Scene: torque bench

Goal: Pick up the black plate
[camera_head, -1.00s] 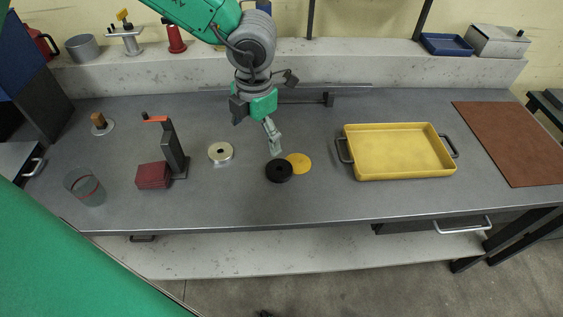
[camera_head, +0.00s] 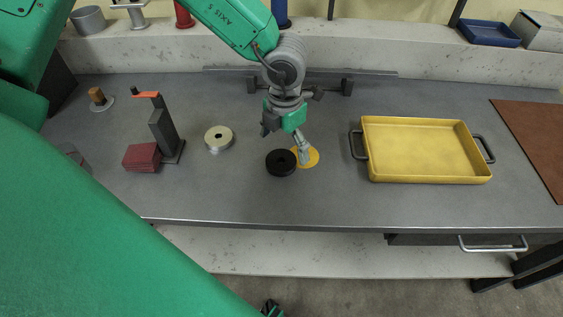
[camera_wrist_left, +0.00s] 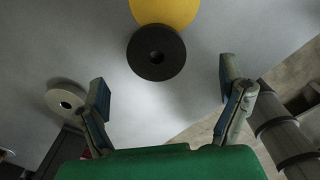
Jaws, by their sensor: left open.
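The black plate (camera_head: 281,164) is a round black disc with a centre hole, lying flat on the grey bench. In the left wrist view the black plate (camera_wrist_left: 156,52) lies ahead of the open fingers, roughly midway between them from side to side. My left gripper (camera_head: 287,142) is open and empty, just behind and above the plate in the head view. In the left wrist view both fingers of the left gripper (camera_wrist_left: 163,84) are spread wide, with nothing between them. My right gripper does not show.
A yellow disc (camera_head: 314,158) lies right beside the plate, partly hidden by a finger. A silver disc (camera_head: 218,140) lies to the left. A yellow tray (camera_head: 420,152) stands to the right. An upright dark tool (camera_head: 163,132) and dark red blocks (camera_head: 142,157) stand further left.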

